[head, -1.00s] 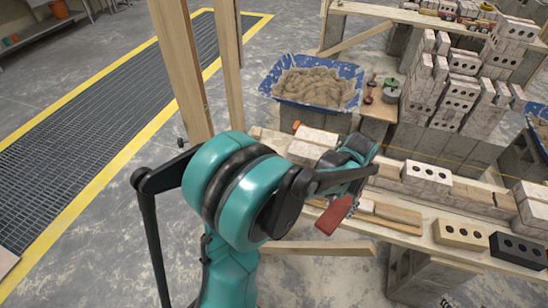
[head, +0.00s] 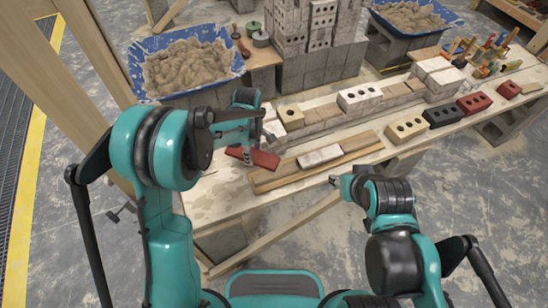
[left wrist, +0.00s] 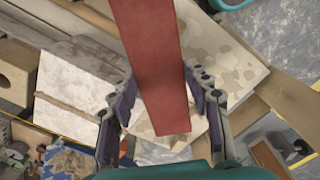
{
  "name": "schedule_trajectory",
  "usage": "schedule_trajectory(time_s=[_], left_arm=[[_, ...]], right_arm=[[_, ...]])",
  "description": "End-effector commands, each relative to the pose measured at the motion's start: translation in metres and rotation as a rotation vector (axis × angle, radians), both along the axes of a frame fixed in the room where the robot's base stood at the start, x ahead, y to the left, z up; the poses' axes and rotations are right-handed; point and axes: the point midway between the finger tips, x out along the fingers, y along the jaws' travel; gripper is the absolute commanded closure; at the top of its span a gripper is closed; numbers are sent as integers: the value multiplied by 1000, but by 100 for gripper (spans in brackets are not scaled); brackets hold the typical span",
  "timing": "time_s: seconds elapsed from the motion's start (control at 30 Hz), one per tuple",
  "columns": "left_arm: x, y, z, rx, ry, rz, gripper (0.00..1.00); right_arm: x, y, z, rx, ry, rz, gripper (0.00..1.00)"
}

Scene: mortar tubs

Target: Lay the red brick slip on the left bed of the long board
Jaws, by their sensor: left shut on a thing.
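The red brick slip (head: 262,159) is held in my left gripper (head: 247,152), above the near-left part of the bench. In the left wrist view the red slip (left wrist: 155,65) stretches between the two fingers of the left gripper (left wrist: 163,100). The left bed's outline is too small to make out. My right gripper (head: 338,182) hangs just in front of the board; its finger opening is unclear.
A wall row with a white holed brick (head: 360,98) runs behind the board. Beige (head: 405,128), black (head: 442,115) and red (head: 474,103) holed bricks stand to the right. A blue mortar tub (head: 140,82) is at the back left. The bench's near-left surface (head: 212,192) is bare.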

Motion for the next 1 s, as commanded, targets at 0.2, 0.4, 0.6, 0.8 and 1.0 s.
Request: schedule_trajectory(time_s=[0.2, 0.4, 0.6, 0.8, 1.0], left_arm=[[17, -50, -42, 0, 1, 465, 97], [22, -74, -63, 0, 1, 718, 97], [23, -79, -71, 0, 1, 785, 97], [22, -79, -85, 0, 0, 785, 97], [23, -79, -107, 0, 0, 784, 97]], right_arm=[[0, 0, -4, 0, 0, 0, 60], [0, 0, -6, 0, 0, 0, 60], [0, 0, -8, 0, 0, 0, 60], [0, 0, -16, 0, 0, 0, 60], [0, 0, -28, 0, 0, 0, 60]])
